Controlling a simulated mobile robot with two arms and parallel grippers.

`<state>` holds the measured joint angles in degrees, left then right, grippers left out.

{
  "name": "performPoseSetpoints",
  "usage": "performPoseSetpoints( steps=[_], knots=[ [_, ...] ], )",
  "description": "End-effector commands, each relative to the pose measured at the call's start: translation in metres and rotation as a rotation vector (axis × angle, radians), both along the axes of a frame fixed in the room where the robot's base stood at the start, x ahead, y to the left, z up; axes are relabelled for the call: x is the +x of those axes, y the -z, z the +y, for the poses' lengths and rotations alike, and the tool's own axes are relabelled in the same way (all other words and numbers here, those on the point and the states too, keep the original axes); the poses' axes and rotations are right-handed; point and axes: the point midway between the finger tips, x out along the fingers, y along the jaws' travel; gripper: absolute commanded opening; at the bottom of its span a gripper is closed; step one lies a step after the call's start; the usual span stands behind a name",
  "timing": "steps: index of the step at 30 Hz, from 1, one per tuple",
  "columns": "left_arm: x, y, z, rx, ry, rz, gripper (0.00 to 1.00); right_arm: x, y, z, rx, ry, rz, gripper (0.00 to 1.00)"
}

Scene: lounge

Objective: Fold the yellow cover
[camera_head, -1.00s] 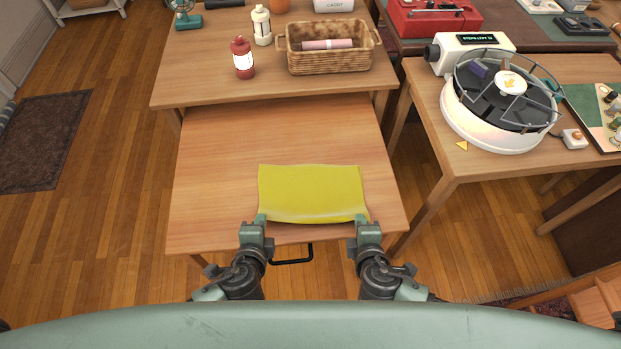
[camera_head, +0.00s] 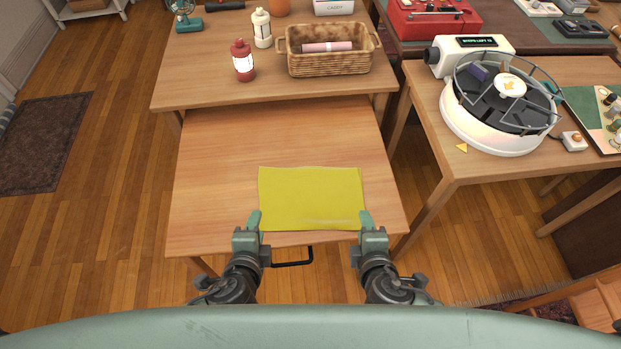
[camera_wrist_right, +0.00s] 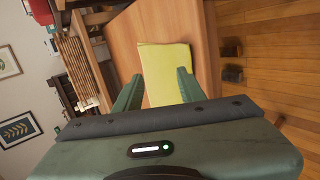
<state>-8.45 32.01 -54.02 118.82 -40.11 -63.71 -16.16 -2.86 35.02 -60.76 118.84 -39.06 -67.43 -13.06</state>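The yellow cover (camera_head: 311,197) lies flat on the low wooden table (camera_head: 215,180) near its front edge, as a neat rectangle. My left gripper (camera_head: 254,222) is at the cover's front left corner, its fingers beside the corner and holding nothing that I can see.
A higher table (camera_head: 220,85) behind carries a wicker basket (camera_head: 328,62), a red bottle (camera_head: 243,62) and a white bottle (camera_head: 262,30). A round white machine (camera_head: 500,105) stands on the right table. The low table is clear around the cover.

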Motion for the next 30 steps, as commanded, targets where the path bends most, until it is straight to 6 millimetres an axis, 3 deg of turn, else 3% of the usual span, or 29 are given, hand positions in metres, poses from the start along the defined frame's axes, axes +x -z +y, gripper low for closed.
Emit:
performPoseSetpoints(
  steps=[10,30],
  knots=[
    [-0.030,-0.037,0.000,0.000,0.000,0.000,0.40,-0.030,-0.037,0.000,-0.001,0.001,0.000,0.40],
    [-0.030,-0.041,0.004,-0.049,-0.062,0.026,0.40,-0.030,-0.041,-0.002,0.052,0.059,0.026,0.40]
  ],
)
